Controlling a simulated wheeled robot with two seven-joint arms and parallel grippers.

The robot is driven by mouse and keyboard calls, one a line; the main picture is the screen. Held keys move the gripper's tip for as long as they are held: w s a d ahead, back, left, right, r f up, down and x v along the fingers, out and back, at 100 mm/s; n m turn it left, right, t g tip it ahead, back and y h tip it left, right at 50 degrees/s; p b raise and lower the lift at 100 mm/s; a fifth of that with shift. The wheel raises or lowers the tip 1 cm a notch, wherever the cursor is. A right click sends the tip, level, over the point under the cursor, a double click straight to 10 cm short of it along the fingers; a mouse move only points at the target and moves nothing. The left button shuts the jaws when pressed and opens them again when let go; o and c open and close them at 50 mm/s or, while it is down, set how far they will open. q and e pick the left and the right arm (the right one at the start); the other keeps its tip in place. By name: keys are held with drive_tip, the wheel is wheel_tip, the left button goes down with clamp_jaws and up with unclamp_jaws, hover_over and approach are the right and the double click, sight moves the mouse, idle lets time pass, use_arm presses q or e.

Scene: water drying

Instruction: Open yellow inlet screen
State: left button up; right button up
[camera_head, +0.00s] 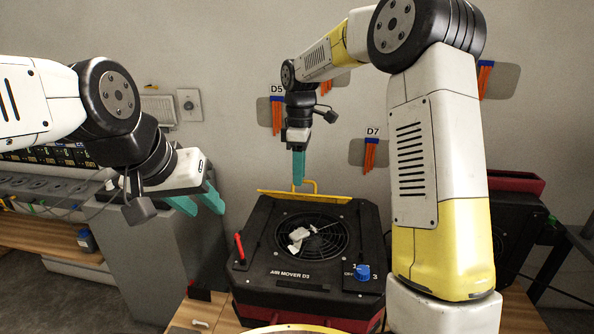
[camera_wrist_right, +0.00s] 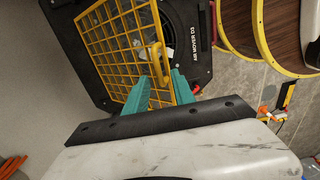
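The yellow inlet screen (camera_head: 305,197) is raised off the air mover's round fan opening and shows nearly edge-on at its back in the head view. The right wrist view shows its grid face (camera_wrist_right: 115,40) and its yellow handle (camera_wrist_right: 157,58). My right gripper (camera_head: 299,182) points down at the handle. In the wrist view its teal fingers (camera_wrist_right: 160,78) are apart, on either side of the handle's near end. Contact with the handle cannot be told. My left gripper (camera_head: 208,208) is open and empty, left of the air mover.
The black air mover (camera_head: 262,262) has a red lever (camera_head: 239,248), a blue knob (camera_head: 362,272) and white debris (camera_head: 299,238) on its fan grille. My right arm covers part of its right side. A grey cabinet (camera_head: 170,260) stands left. A wall is behind.

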clamp_jaws()
idle(1.4)
